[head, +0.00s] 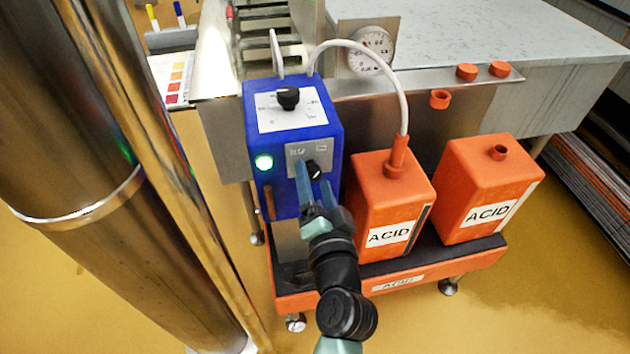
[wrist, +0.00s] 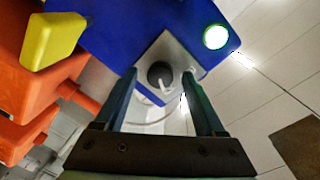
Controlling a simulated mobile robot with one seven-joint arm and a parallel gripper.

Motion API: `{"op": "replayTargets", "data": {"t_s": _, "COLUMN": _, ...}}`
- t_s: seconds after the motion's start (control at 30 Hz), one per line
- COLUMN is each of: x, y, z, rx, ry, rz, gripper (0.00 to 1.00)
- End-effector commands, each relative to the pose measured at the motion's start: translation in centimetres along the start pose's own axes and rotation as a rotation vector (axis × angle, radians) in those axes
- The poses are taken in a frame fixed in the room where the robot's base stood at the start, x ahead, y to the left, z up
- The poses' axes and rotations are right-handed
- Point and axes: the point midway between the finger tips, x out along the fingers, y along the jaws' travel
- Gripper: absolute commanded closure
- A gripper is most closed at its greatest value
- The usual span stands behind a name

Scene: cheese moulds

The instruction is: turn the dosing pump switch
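The dosing pump is a blue box (head: 262,118) with a lit green lamp (head: 264,162) on its front. The switch is a black knob (head: 314,169) on a grey plate (head: 297,155) on that front face. In the wrist view the knob (wrist: 160,73) has a pale pointer and shows between my two fingers. My gripper (head: 315,177) is open, its blue fingers pointing at the switch. In the wrist view the gripper (wrist: 159,78) shows a gap on both sides of the knob, with no contact visible. I cannot tell how deep the fingertips reach around it.
A second black knob (head: 288,98) sits on the pump's top. Two orange ACID canisters (head: 378,200) (head: 480,190) stand right of the pump on an orange-edged trolley (head: 450,268); the nearer one is close to my gripper. A steel column (head: 70,110) stands at left.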

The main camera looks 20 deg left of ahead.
Motion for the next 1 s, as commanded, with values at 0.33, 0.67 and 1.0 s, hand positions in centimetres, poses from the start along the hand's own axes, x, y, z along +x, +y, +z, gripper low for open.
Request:
{"op": "replayTargets", "data": {"t_s": 0.33, "x": -0.4, "y": 0.0, "z": 0.0, "rx": -0.001, "ry": 0.0, "rz": 0.001, "gripper": 0.29}}
{"op": "replayTargets", "data": {"t_s": 0.67, "x": -6.0, "y": 0.1, "z": 0.1, "rx": 0.0, "ry": 0.0, "rz": 0.003, "gripper": 0.29}}
{"op": "replayTargets", "data": {"t_s": 1.0, "x": -11.8, "y": 0.1, "z": 0.1, "rx": 0.0, "ry": 0.0, "rz": 0.002, "gripper": 0.29}}
